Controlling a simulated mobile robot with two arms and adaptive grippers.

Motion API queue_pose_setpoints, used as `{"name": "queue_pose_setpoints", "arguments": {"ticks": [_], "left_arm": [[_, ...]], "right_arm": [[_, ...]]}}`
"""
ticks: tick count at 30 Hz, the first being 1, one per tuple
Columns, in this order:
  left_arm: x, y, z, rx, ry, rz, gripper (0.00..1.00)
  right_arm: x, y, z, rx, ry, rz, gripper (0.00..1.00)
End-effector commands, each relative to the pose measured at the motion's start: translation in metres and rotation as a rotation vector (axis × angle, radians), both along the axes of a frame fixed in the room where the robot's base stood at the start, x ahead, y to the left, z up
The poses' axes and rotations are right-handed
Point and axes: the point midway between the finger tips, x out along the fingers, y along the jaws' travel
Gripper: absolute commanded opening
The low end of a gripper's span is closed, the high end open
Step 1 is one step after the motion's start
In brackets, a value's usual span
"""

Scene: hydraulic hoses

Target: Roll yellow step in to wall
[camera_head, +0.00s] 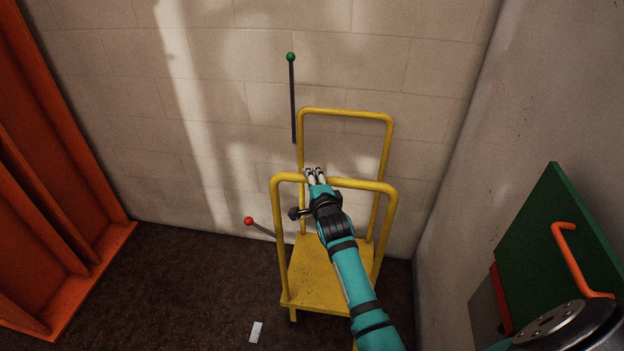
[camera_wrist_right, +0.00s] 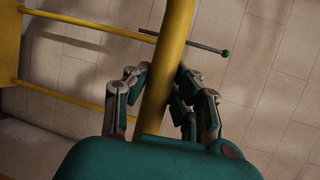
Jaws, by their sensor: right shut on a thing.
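The yellow step (camera_head: 312,278) is a low platform on wheels with a tall tubular hoop at each end. It stands upright on the dark floor near the back wall, its far hoop beside the wall; I cannot tell whether they touch. My right gripper (camera_head: 316,175) is shut on the top bar of the near hoop, left of the bar's middle. In the right wrist view the fingers (camera_wrist_right: 160,88) close around the yellow bar (camera_wrist_right: 178,30) from both sides. My right forearm hides part of the platform's right side. My left gripper is not in view.
A green-knobbed lever (camera_head: 292,95) and a red-knobbed lever (camera_head: 262,229) show at the back wall near the step. An orange metal structure (camera_head: 60,190) stands at left. A green panel (camera_head: 565,245) with an orange handle is at right. A white scrap (camera_head: 256,331) lies on the floor.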

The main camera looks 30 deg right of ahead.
Motion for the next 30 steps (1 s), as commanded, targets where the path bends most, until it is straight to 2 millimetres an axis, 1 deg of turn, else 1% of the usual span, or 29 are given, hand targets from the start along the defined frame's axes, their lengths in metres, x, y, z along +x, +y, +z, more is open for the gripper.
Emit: {"name": "queue_pose_setpoints", "arguments": {"ticks": [1, 2, 3, 13, 17, 20, 23, 27, 30], "left_arm": [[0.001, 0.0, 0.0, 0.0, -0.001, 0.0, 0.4], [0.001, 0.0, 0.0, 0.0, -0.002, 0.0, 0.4], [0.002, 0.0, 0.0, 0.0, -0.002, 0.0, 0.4], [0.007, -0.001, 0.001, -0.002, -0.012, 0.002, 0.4], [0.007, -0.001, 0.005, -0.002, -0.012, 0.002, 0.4], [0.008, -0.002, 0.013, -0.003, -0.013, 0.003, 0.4], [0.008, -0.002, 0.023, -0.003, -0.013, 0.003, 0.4], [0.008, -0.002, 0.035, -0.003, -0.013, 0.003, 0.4], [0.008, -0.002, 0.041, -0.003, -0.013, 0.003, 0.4]], "right_arm": [[0.0, 0.0, -0.001, 0.0, 0.002, 0.0, 0.04], [0.0, 0.0, -0.001, 0.0, 0.003, 0.0, 0.01], [0.0, 0.0, -0.001, 0.0, 0.003, 0.0, 0.0], [-0.001, 0.0, -0.002, -0.001, 0.004, 0.0, 0.0], [-0.005, -0.007, -0.001, -0.005, 0.007, -0.001, 0.0], [-0.015, -0.019, 0.0, -0.006, 0.009, -0.003, 0.0], [-0.028, -0.038, 0.0, -0.008, 0.013, -0.005, 0.0], [-0.052, -0.068, 0.0, -0.011, 0.015, -0.006, 0.0], [-0.068, -0.09, -0.001, -0.012, 0.015, -0.005, 0.0]]}}
